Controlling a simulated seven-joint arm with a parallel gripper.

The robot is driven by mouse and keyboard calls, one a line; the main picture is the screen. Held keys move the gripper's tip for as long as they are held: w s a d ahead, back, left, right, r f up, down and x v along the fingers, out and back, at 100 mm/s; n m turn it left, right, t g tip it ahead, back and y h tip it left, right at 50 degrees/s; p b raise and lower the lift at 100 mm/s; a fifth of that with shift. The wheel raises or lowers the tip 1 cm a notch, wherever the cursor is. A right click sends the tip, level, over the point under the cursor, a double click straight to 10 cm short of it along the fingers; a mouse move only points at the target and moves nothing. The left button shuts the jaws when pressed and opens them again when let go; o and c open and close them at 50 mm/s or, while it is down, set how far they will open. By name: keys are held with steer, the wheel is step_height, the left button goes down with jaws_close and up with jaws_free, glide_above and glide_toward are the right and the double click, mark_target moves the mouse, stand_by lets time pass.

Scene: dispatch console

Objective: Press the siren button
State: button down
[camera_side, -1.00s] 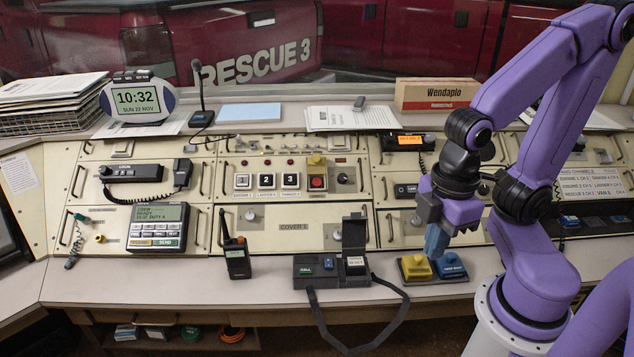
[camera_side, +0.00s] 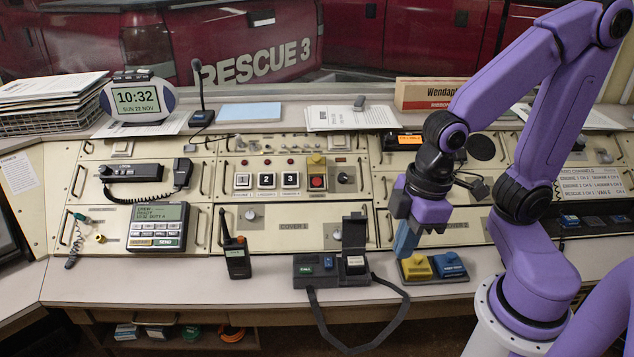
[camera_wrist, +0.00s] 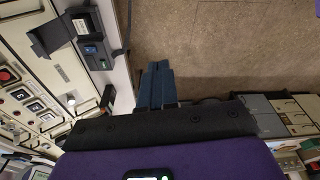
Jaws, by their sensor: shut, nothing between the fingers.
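No label reading "siren" is legible, so I cannot tell which button is the siren button. A round red button (camera_side: 317,183) sits on the console's middle panel, and it also shows in the wrist view (camera_wrist: 7,75). Contact is not visible.
A dark box (camera_side: 318,283) with a raised cover (camera_side: 355,232) stands left of the yellow button, its strap looping off the front ledge. A handheld radio (camera_side: 237,259) stands further left. The ledge (camera_side: 130,280) is clear toward the left.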

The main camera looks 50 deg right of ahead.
mark_target(317, 182)
steer(key=w+d+f+m+t+y, duration=0.1)
steer(key=w+f+m+t, duration=0.2)
steer(key=w, duration=0.8)
steer(key=w+d+f+m+t+y, duration=0.1)
steer(key=w+m+t, duration=0.25)
steer(key=w, duration=0.85)
steer(key=w+d+f+m+t+h, duration=0.1)
steer(key=w+d+m+t, duration=0.1)
steer(key=w+d, duration=0.4)
steer(key=w+d+f+m+t+h, duration=0.1)
steer(key=w+d+m+t+h, duration=0.1)
steer(key=w+d, duration=0.4)
steer(key=d+m+t, duration=0.1)
steer(key=d+m, duration=0.1)
steer(key=d, duration=0.2)
steer(key=shift+d+f+m, duration=0.2)
steer(key=shift+d+m, duration=0.1)
steer(key=shift+m, duration=0.05)
steer(key=shift+f+t, duration=0.1)
steer(key=shift+t, duration=0.15)
steer(key=shift+w+d+f, duration=0.55)
steer(key=shift+f, duration=0.65)
steer(key=shift+w+d+f, duration=0.6)
steer(key=shift+f, duration=0.6)
steer(key=shift+w+d+f, duration=0.55)
steer(key=shift+f, duration=0.65)
steer(key=shift+f, duration=0.15)
steer(key=shift+w+d+f, duration=0.15)
steer(key=shift+w+f, duration=0.05)
